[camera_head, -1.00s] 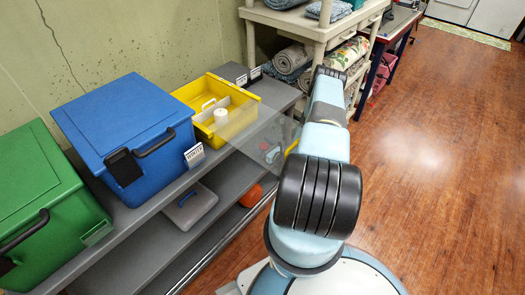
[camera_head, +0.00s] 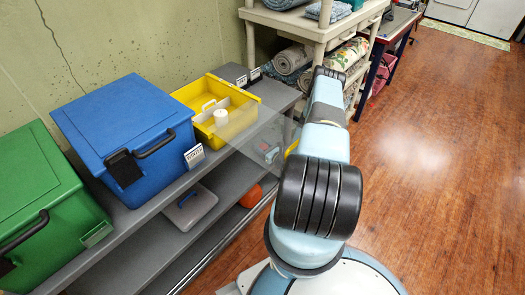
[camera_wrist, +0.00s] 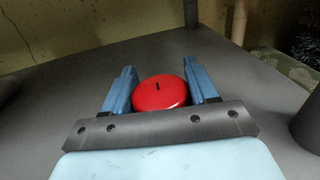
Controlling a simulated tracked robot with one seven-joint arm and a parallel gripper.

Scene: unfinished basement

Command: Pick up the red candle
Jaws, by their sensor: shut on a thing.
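The red candle (camera_wrist: 160,93) shows in the wrist view as a round red top with a short dark wick. It sits between the two blue fingers of my gripper (camera_wrist: 163,88), which is shut on it. The candle's lower part is hidden behind the gripper's dark crossbar. A grey surface lies beneath and behind it; I cannot tell whether the candle touches that surface. In the head view my arm hides most of the gripper, and the candle is not clearly visible there.
An orange ball (camera_head: 251,196) lies on the lower level. Wooden floor (camera_head: 440,190) is clear at right.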

